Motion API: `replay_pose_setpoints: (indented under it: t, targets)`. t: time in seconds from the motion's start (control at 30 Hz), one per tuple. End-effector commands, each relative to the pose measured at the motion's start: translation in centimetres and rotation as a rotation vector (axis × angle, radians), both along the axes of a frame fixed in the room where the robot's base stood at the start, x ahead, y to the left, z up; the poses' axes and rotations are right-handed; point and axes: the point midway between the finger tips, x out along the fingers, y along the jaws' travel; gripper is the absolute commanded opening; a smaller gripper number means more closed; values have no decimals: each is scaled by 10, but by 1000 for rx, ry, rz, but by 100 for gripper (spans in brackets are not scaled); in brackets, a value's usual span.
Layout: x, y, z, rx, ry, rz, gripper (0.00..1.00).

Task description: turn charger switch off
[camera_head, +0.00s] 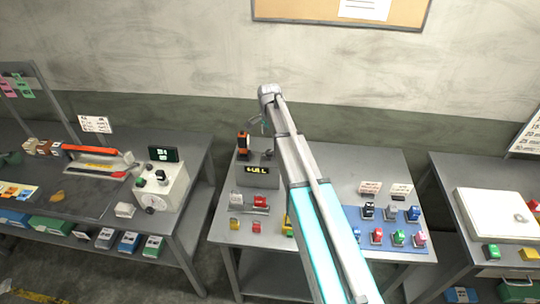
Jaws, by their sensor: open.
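A grey box with a dark display in yellow characters (257,169) stands at the back left of the middle table. It looks like the charger, with an orange and black device (243,143) upright on its top left. I cannot make out a switch or its position at this size. My arm reaches up from the bottom of the view across the table. My gripper (259,125) is small in the view, at the arm's far end, and appears above and behind the box. It looks open and empty, apart from the box.
The middle table (224,223) also holds small red and yellow blocks in front of the box. A blue mat (401,248) with several colored items lies at right, partly behind my arm. A left bench (193,150) bears a white machine (163,187); a white case (495,214) lies at right.

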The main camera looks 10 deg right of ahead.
Motion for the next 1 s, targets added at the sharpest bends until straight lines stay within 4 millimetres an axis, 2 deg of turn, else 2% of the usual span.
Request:
replay_pose_setpoints:
  t: [0.1,1.0]
  targets:
    - [0,0,-14,0,0,0,85]
    - [0,-1,-78,0,0,-1,85]
